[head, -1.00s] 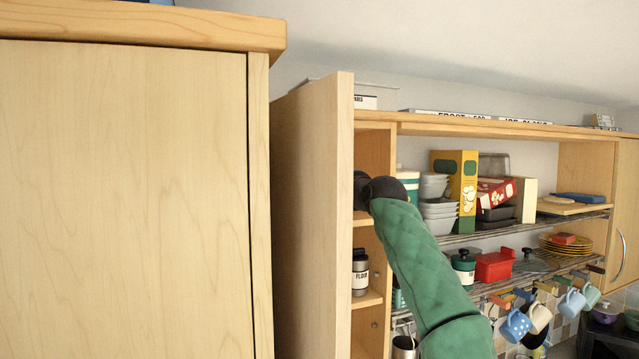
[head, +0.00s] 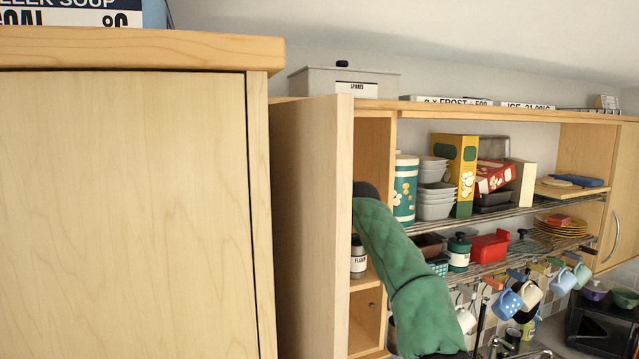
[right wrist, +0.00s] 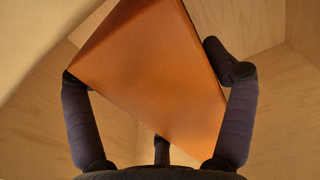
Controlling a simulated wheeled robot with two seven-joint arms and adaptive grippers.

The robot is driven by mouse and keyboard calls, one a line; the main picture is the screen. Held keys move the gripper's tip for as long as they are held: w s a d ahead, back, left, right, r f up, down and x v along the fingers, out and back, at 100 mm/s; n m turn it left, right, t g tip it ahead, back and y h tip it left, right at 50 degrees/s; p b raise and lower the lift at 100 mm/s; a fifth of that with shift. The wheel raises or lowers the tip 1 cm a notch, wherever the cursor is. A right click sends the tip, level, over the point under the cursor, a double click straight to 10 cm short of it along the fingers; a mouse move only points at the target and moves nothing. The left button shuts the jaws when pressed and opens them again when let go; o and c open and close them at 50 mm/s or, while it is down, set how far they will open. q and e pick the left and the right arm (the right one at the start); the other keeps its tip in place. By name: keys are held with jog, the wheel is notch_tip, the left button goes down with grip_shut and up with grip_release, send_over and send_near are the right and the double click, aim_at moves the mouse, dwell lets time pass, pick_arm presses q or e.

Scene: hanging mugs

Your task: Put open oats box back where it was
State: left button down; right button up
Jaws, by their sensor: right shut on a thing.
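In the right wrist view, a plain orange box (right wrist: 150,90), which I take for the oats box, is between the dark fingers of my right gripper (right wrist: 142,62). The gripper is shut on it. The box is tilted in this view, with pale wooden panels around it. No label or open top shows. In the head view, my green right arm reaches into the left cabinet compartment (head: 375,150). The gripper and box are hidden there behind the open cabinet door (head: 312,220). My left gripper is not in view.
A large wooden cabinet (head: 130,200) fills the left side. A flour jar (head: 358,258) stands on a lower shelf near my arm. A white-and-green canister (head: 405,190), bowls (head: 436,190) and a yellow-green box (head: 462,170) crowd the wire shelf to the right. Mugs (head: 507,302) hang below.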

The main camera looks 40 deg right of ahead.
jog(key=shift+f, duration=0.3)
jog(key=shift+f, duration=0.15)
jog(key=o, duration=1.2)
jog(key=shift+o, duration=0.2)
